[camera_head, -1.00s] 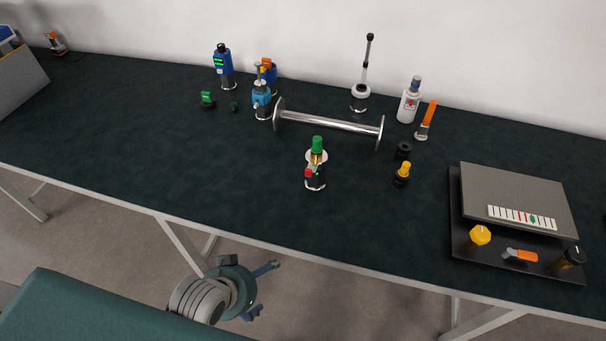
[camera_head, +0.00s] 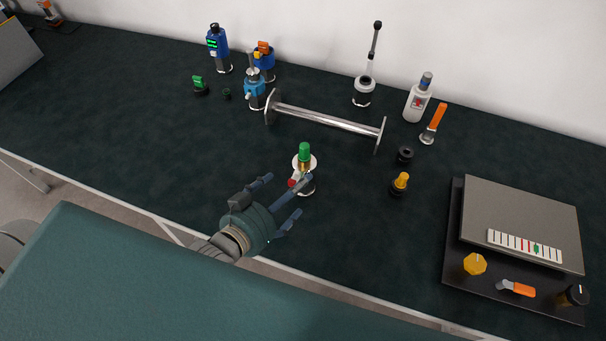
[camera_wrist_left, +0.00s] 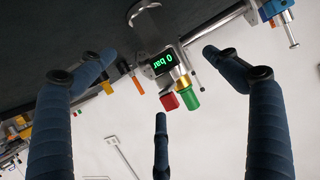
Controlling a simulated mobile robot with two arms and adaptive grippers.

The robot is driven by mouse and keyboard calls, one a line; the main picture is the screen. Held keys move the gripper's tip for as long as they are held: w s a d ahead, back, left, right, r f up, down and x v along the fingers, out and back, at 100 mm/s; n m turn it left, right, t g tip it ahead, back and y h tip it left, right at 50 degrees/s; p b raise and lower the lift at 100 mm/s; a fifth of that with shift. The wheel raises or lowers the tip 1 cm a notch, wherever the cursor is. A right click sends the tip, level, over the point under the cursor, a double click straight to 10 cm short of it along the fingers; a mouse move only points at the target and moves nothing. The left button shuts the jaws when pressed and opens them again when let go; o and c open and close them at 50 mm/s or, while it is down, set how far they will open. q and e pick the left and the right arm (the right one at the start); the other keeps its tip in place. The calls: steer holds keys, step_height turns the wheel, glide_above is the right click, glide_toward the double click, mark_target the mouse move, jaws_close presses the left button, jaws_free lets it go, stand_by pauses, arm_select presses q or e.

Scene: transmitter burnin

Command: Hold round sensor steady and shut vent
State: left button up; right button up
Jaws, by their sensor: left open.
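A small upright instrument (camera_head: 307,163) with a round white face, a brass part, a green cap (camera_head: 304,149) and a red knob (camera_head: 292,182) stands on the dark bench, near its front edge. I take it as the round sensor; which knob is the vent I cannot tell. In the left wrist view its display (camera_wrist_left: 163,61) reads "0 bar", and the green cap (camera_wrist_left: 191,97) and red knob (camera_wrist_left: 169,101) show below it. My left gripper (camera_head: 291,191) is open and empty, its fingers spread just in front of the instrument. Contact is not clear. My right gripper is not in view.
A metal pipe with end flanges (camera_head: 325,118) lies behind the instrument. A grey panel (camera_head: 520,210) sits far right. Bench left of the instrument is clear.

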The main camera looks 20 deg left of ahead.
arm_select(q)
steer(key=x, duration=0.5)
steer(key=shift+w+p, duration=0.1)
steer(key=shift+p, duration=0.3)
steer(key=x, duration=0.4)
steer(key=shift+f, duration=0.1)
steer(key=c, duration=1.2)
steer(key=shift+c, duration=0.2)
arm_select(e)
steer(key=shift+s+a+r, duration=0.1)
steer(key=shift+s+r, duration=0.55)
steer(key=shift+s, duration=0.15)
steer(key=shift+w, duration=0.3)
